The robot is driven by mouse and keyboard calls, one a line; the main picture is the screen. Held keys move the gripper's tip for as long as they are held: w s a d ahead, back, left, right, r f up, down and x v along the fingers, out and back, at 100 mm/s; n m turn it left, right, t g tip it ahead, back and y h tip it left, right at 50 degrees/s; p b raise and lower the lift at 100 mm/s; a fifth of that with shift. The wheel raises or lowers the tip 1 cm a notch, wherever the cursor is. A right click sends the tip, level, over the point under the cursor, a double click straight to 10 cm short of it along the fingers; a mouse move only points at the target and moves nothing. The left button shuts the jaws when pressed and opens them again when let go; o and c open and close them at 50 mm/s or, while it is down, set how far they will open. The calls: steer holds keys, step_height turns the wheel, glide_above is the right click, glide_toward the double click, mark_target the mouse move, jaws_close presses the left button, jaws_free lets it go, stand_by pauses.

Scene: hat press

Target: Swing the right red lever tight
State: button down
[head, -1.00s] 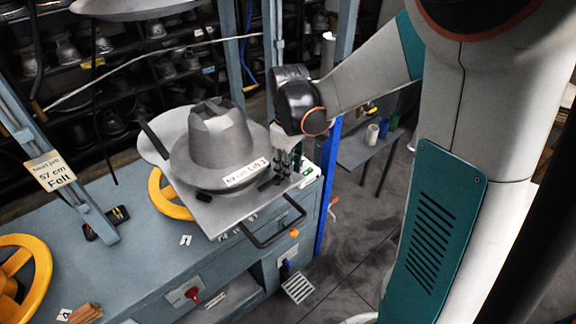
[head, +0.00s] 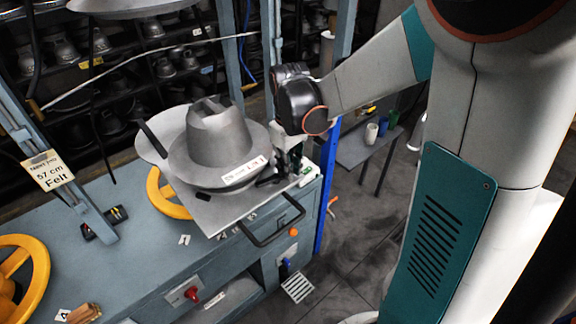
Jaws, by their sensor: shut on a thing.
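The grey metal hat block (head: 220,140) stands on the press plate (head: 222,214) on the blue-grey bench. My gripper (head: 279,172) is at the plate's right rear corner, just right of the block and its white label (head: 244,170). It is shut on a small part there, which looks like the right lever. The wrist and fingers hide most of this part, and no red shows on it. A dark piece (head: 268,180) shows at the fingertips.
A black loop handle (head: 272,228) sticks out at the plate's front right. Yellow handwheels (head: 168,194) and a red knob (head: 191,293) are on the bench's left and front. A blue post (head: 328,185) stands close behind my gripper.

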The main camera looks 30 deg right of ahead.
mark_target(290, 186)
steer(key=m, duration=0.1)
steer(key=s+m, duration=0.1)
steer(key=m, duration=0.1)
steer(key=s+m+b, duration=0.1)
steer(key=m, duration=0.1)
steer(key=shift+a, duration=0.15)
steer(key=shift+s+a+m, duration=0.15)
steer(key=shift+s+m, duration=0.05)
steer(key=shift+m, duration=0.65)
steer(key=shift+s+a+m, duration=0.15)
steer(key=shift+s+m, duration=0.05)
steer(key=shift+m, duration=0.6)
steer(key=shift+s+a+m, duration=0.15)
steer(key=shift+s+m, duration=0.05)
steer(key=shift+m, duration=0.65)
steer(key=c, duration=1.8)
jaws_free()
steer(key=shift+r, duration=0.1)
step_height(290, 186, up, 12)
steer(key=shift+s, duration=0.15)
